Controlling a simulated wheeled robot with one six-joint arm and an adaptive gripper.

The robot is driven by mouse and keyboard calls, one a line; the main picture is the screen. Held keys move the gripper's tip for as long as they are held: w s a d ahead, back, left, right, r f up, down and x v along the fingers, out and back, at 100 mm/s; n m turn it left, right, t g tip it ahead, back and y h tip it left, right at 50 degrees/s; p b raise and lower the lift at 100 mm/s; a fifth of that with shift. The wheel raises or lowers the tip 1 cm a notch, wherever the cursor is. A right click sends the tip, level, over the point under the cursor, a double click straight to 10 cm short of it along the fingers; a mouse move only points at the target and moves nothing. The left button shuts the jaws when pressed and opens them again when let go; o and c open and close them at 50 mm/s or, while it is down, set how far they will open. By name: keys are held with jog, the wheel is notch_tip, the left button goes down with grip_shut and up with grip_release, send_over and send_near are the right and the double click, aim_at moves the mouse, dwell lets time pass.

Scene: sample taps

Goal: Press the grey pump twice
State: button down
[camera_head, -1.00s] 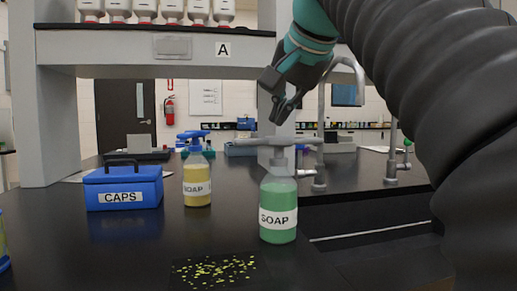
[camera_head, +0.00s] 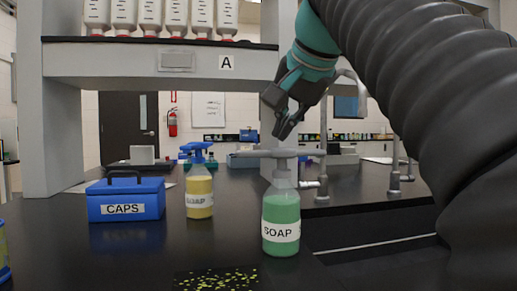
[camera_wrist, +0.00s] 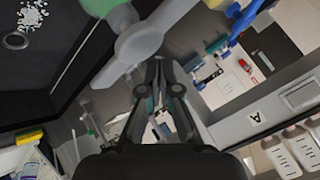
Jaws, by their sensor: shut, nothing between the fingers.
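The grey pump (camera_head: 277,154) is the top of a clear bottle of green soap (camera_head: 281,215) standing upright on the black bench. My gripper (camera_head: 283,136) is shut and empty, pointing down just above the pump's head. A small gap seems to show between them, but I cannot tell the depth exactly. In the wrist view the grey pump (camera_wrist: 140,40) lies just beyond and left of my shut fingertips (camera_wrist: 161,62). A second soap bottle, yellow with a blue pump (camera_head: 197,150), stands to the left and farther back.
A blue CAPS box (camera_head: 126,203) sits left of the yellow soap bottle. A dark sink (camera_head: 375,235) with taps (camera_head: 395,180) is to the right. A shelf (camera_head: 160,62) with bottles runs above. Yellow-green bits (camera_head: 220,278) lie on the bench in front.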

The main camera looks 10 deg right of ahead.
jog(key=shift+f, duration=0.2)
dwell(0.5)
jog(key=shift+f, duration=0.25)
jog(key=shift+f+b, duration=0.9)
dwell(1.1)
jog(key=shift+r, duration=0.1)
jog(key=shift+r+p, duration=1.25)
jog(key=shift+p, duration=0.15)
